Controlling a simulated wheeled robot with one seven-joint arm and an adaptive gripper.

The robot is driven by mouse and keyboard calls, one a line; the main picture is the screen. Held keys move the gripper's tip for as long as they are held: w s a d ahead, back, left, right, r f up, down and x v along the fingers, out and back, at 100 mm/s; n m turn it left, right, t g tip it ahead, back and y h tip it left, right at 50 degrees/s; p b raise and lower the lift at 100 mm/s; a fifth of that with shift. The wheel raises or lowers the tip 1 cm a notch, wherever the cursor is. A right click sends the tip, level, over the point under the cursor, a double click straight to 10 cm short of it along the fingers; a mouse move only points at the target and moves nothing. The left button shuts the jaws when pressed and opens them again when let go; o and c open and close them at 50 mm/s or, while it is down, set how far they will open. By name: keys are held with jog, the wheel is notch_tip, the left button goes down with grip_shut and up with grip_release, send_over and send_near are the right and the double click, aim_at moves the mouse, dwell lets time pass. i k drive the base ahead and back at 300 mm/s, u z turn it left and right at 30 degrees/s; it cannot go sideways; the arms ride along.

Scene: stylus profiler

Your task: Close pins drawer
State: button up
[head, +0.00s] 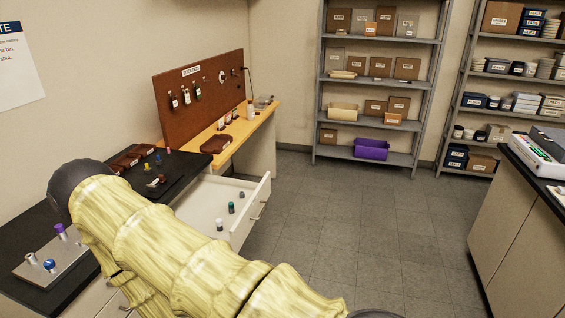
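A white drawer (264,188) stands pulled out from under the dark counter, in the middle left of the head view. Its front faces right and carries a slim metal handle (259,211). Three small pins stand inside it: a white one with a dark top (219,225), a green one (231,207) and a grey one (242,195). My arm, yellow and wood-grained, crosses the foreground and hides the near part of the drawer. My gripper does not show, so its distance from the drawer cannot be told.
The dark counter (190,164) holds coloured pins and a metal plate (30,268) with knobs. A wooden bench (240,128) with a brown pegboard (170,90) stands beyond. Grey shelves (330,78) line the back. Another counter (520,215) is at right. The tiled floor (370,230) between is clear.

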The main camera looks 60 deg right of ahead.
aim_at(206, 200)
jog(key=z, duration=1.75)
jog(key=k, duration=0.65)
jog(key=u, duration=0.55)
jog(key=i, duration=1.3)
jog(key=z, duration=0.75)
